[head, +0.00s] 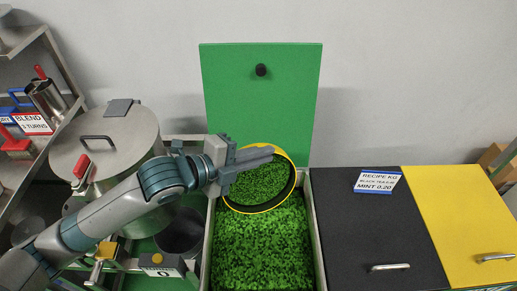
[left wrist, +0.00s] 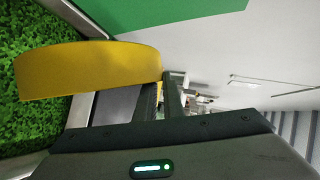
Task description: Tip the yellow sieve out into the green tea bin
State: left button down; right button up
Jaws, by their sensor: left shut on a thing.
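The yellow sieve (head: 289,190) is a round hoop with a yellow rim and dark inner wall. It is over the back part of the green tea bin (head: 311,240), which is full of green leaves. Green shows inside the hoop; I cannot tell whether it is leaf in the sieve or the bin seen through it. My left gripper (head: 260,156) is shut on the sieve's rim at its upper left. In the left wrist view the sieve's yellow wall (left wrist: 85,70) stands beside the gripper's fingers (left wrist: 160,100). My right gripper is not in view.
The bin's green lid (head: 262,110) stands open at the back. Black (head: 370,230) and yellow (head: 465,220) closed lids lie to the right. A large steel pot (head: 105,135) and a shelf with cups stand at the left. A dark round container (head: 180,235) is below my left arm.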

pick_arm(q)
jog(key=s+d+m+t+b, duration=0.1)
jog(key=s+m+t, duration=0.1)
jog(key=s, duration=0.4)
jog(key=s+d+f+m+t+h, duration=0.1)
jog(key=s+d+m, duration=0.1)
jog(key=s+m, duration=0.2)
jog(key=shift+s+d+f+t+b, duration=0.15)
jog(key=shift+s+d+t+b, duration=0.2)
jog(key=shift+s, duration=0.8)
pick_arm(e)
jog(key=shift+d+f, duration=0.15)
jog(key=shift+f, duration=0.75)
pick_arm(q)
jog(key=shift+a, duration=0.1)
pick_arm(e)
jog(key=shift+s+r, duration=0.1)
